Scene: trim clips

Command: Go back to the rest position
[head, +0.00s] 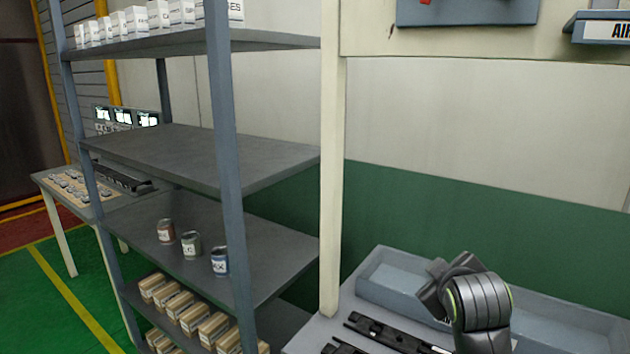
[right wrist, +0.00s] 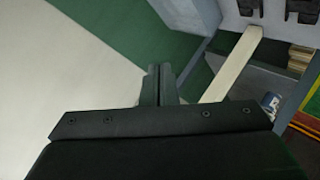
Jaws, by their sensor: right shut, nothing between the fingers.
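My right arm (head: 480,305) rises at the lower right of the head view, in front of a grey table. In the right wrist view my right gripper (right wrist: 158,82) has its two fingers together with nothing between them. It is above the table and apart from the things on it. Black trim parts (head: 385,332) lie on the table left of the arm; dark parts also show at the top of the right wrist view (right wrist: 300,14). My left gripper is not in view.
A grey shelf rack (head: 200,150) stands at left with white boxes (head: 158,16) above, cans (head: 191,245) lower, and brown boxes (head: 190,315) at the bottom. A cream post (head: 332,170) separates it from the table. A long grey bin (head: 395,285) sits at the table's back.

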